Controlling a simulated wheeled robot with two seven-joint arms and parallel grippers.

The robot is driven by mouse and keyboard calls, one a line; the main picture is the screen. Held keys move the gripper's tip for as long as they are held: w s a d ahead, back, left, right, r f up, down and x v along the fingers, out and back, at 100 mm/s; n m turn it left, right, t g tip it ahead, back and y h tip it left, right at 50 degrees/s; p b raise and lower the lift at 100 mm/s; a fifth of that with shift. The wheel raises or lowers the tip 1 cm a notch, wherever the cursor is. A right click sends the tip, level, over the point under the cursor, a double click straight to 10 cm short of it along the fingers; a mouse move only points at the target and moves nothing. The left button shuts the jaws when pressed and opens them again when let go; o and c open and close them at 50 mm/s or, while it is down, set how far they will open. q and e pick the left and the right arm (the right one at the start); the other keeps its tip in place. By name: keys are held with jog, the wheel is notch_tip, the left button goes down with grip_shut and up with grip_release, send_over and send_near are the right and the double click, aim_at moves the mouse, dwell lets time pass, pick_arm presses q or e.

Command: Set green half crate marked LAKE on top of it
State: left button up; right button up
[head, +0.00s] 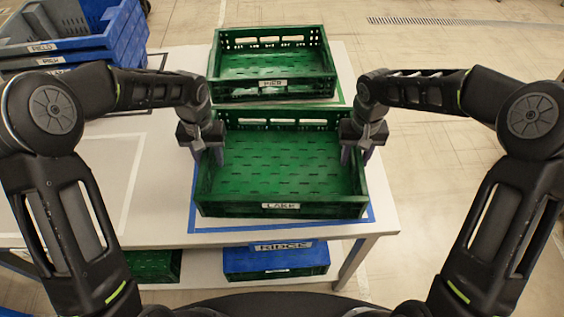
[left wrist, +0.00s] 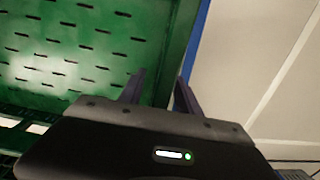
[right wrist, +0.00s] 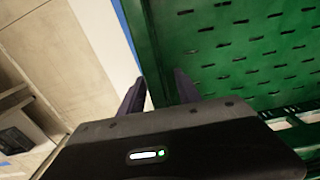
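The green half crate marked LAKE (head: 282,211) rests upright and empty on the white table, inside a blue outline. My left gripper (head: 207,152) is at its left wall; in the left wrist view its fingers (left wrist: 160,85) stand on either side of that wall and look open. My right gripper (head: 356,154) is at the right wall, and in the right wrist view its fingers (right wrist: 160,85) straddle that wall, also apart. Contact with the walls is unclear. Another green crate (head: 272,89), its label seeming to read PIER, stands just behind the LAKE crate.
Blue crates (head: 88,44), one labelled FIELD, are stacked at the back left. The table (head: 150,205) is bare left of the LAKE crate, with a white outline.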

pick_arm(q)
grip_shut()
pick_arm(e)
grip_shut()
dwell(0.9)
